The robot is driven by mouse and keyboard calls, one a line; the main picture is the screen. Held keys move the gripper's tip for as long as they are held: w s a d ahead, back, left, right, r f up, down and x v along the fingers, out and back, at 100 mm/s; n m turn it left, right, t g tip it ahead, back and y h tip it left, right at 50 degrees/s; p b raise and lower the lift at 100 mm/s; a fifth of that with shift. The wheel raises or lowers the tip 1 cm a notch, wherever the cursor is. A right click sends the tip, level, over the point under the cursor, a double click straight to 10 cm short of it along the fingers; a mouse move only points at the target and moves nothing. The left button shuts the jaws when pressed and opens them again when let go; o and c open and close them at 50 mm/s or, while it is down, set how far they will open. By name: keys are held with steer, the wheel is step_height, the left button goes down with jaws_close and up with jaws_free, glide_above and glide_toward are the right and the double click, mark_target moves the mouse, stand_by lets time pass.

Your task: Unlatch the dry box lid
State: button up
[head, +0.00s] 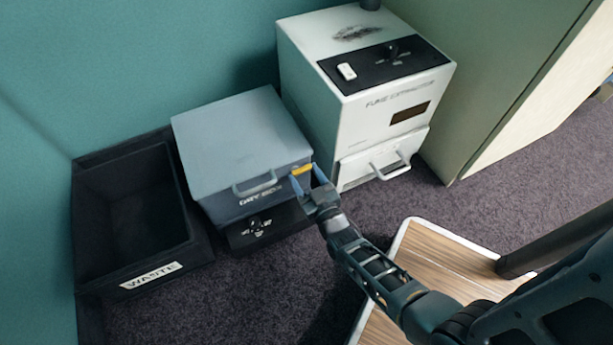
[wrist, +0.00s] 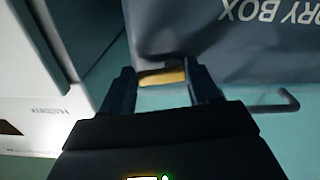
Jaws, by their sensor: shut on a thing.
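The dry box (head: 235,150) is a blue-grey box with its lid down and a handle (head: 255,184) on the lid's front edge. Its printed front (wrist: 235,40) shows upside down in the wrist view. A yellow latch (head: 301,170) sits at the right end of the box front. My gripper (head: 309,181) is at this latch. In the wrist view, the yellow latch (wrist: 162,77) lies between the two fingers of my gripper (wrist: 165,82), which are shut on it.
A black open waste bin (head: 130,215) stands left of the dry box. A white fume extractor (head: 365,95) with a drawer handle (head: 391,165) stands close on the right. A wood-topped table (head: 440,265) is at the lower right. Dark carpet lies in front.

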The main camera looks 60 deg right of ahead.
steer(key=shift+f+m, duration=0.15)
steer(key=shift+m, duration=0.85)
steer(key=o, duration=1.1)
steer(key=shift+c, duration=0.2)
steer(key=shift+a, duration=0.1)
steer(key=p+v, duration=0.2)
steer(key=v, duration=0.5)
steer(key=shift+s+a, duration=0.2)
steer(key=shift+s, duration=0.15)
